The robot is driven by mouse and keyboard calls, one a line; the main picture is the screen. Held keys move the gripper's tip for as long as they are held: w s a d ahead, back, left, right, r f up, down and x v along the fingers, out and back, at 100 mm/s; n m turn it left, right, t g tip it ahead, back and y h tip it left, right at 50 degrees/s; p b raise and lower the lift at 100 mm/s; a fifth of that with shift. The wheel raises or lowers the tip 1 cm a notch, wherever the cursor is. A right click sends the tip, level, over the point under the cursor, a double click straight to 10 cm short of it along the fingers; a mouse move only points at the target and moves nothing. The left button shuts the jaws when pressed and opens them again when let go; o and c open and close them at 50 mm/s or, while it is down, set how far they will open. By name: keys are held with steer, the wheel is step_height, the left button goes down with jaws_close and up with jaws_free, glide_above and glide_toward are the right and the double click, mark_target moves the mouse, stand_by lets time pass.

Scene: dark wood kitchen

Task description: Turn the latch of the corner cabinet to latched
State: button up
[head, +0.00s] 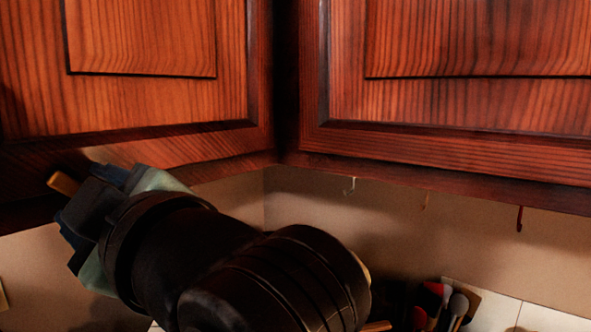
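The upper wood cabinets meet at the corner, with a left door (150,60) and a right door (450,70); both look closed. My gripper (92,190) is at the lower left, just under or against the bottom edge of the left cabinet. It points away from the camera, and my dark arm covers much of the view below the corner. A small orange-brown piece (63,184) sticks out beside the gripper; I cannot tell whether it is the latch. The fingertips are mostly hidden, so their opening and any contact do not show.
Small hooks (349,186) hang under the right cabinet, one of them dark red (519,218). Utensils with red and grey heads (458,305) stand at the bottom right beside my arm. The beige wall (400,225) below the right cabinet is mostly clear.

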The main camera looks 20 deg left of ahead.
steer(key=shift+a, duration=0.15)
jaws_close()
steer(key=shift+w, duration=0.1)
stand_by(0.4)
steer(key=shift+w+d+r+m+p, duration=0.1)
steer(key=shift+w+m+p, duration=0.3)
steer(key=shift+m, duration=1.15)
steer(key=shift+w+d+r+m+p, duration=0.15)
steer(key=shift+m+p, duration=0.55)
steer(key=shift+m, duration=0.8)
steer(key=shift+w+d+r+m+p, duration=0.15)
steer(key=shift+m+p, duration=0.4)
steer(key=shift+m, duration=1)
